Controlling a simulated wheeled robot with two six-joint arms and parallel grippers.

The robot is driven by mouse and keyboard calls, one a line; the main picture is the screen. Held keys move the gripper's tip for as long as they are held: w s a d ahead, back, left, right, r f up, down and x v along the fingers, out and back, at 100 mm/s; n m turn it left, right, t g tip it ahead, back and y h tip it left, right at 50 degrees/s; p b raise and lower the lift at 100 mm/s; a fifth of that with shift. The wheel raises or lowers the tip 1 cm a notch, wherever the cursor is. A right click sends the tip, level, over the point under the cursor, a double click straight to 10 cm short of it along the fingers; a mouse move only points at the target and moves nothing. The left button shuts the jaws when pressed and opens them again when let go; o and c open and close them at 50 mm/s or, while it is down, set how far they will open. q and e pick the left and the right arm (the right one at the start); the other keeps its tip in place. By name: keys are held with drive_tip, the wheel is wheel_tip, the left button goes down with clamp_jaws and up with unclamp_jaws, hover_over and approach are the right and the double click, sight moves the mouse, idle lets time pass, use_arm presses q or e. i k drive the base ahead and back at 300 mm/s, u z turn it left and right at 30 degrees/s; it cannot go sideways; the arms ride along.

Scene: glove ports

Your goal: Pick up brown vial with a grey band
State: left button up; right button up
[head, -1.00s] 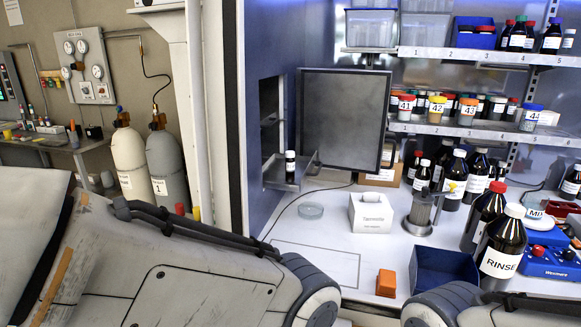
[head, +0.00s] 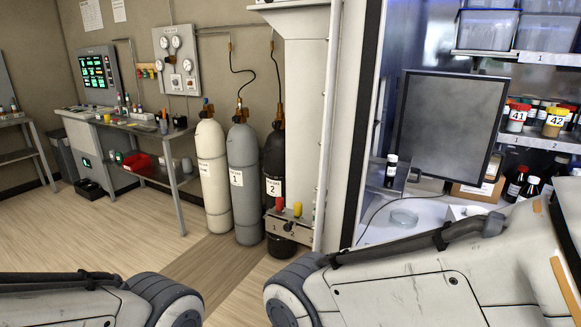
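I cannot make out a brown vial with a grey band. A small dark vial (head: 391,172) with a pale label and cap stands upright on a small metal ledge (head: 397,191) left of the dark panel; its band colour is too small to tell. Links of my two arms fill the bottom left and bottom right. Neither of my grippers is in view.
A glass dish (head: 403,218) lies on the white worktop. The dark panel (head: 448,128) stands behind it, with shelves of jars (head: 555,121) at right. Gas cylinders (head: 243,184) and a side bench (head: 139,129) stand at left. The wooden floor (head: 110,225) between is clear.

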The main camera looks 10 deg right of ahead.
sight(391, 165)
drive_tip(key=u, duration=0.9)
drive_tip(key=k, duration=0.9)
drive_tip(key=z, duration=1.15)
drive_tip(key=i, duration=0.4)
drive_tip(key=u, duration=0.05)
